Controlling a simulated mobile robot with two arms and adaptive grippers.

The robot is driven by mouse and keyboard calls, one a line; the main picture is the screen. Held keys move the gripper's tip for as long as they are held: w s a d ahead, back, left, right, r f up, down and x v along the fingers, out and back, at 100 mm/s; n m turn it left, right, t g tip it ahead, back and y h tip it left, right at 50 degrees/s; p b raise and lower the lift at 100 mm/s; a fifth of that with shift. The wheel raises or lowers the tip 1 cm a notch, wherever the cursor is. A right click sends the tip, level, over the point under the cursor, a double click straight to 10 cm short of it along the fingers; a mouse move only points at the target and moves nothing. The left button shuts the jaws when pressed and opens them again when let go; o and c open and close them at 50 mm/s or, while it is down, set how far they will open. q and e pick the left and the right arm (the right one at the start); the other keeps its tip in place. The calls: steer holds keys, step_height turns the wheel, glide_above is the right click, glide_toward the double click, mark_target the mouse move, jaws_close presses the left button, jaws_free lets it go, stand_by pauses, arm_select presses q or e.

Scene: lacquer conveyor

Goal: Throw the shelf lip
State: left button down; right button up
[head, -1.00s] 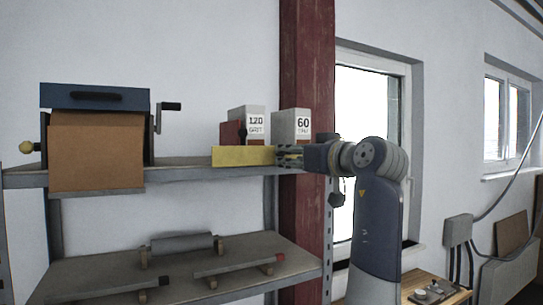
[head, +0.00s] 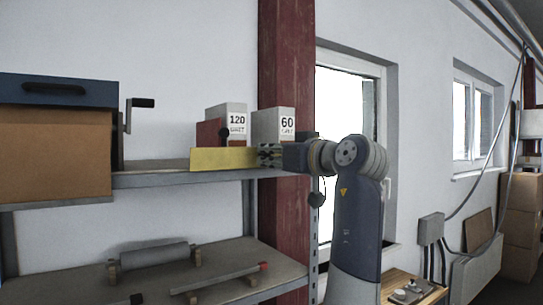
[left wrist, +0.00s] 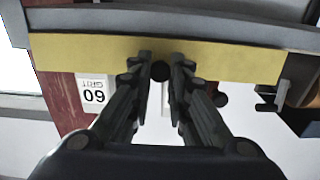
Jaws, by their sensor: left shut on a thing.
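The shelf lip is a yellow bar (head: 218,159) along the front edge of the upper shelf, in front of the grit boxes. My left gripper (head: 268,155) is at its right end in the head view. In the left wrist view the lip (left wrist: 90,50) crosses the picture, and the gripper's fingertips (left wrist: 161,62) are at it. The gripper is shut on the lip; its exact contact is hard to see. A black knob (head: 224,132) shows just above the lip. My right gripper is not in view.
Boxes marked 120 (head: 236,119) and 60 (head: 276,125) stand behind the lip. A crank-handled brown roll unit (head: 55,150) is at left. A red post (head: 285,60) stands behind; rollers and bars (head: 153,256) lie on the lower shelf (head: 75,283).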

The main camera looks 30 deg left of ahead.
arm_select(q)
steer(key=p, duration=0.1)
steer(key=h+p, duration=0.1)
steer(key=p, duration=0.1)
steer(key=shift+w+a+r+g, duration=0.1)
steer(key=shift+a+r+g, duration=0.15)
steer(key=shift+r+g, duration=0.1)
steer(key=c, duration=1.7)
jaws_free()
steer(key=shift+o, duration=1.2)
steer(key=shift+w+a+f, duration=0.1)
steer(key=shift+a+f, duration=0.05)
steer(key=shift+a, duration=0.05)
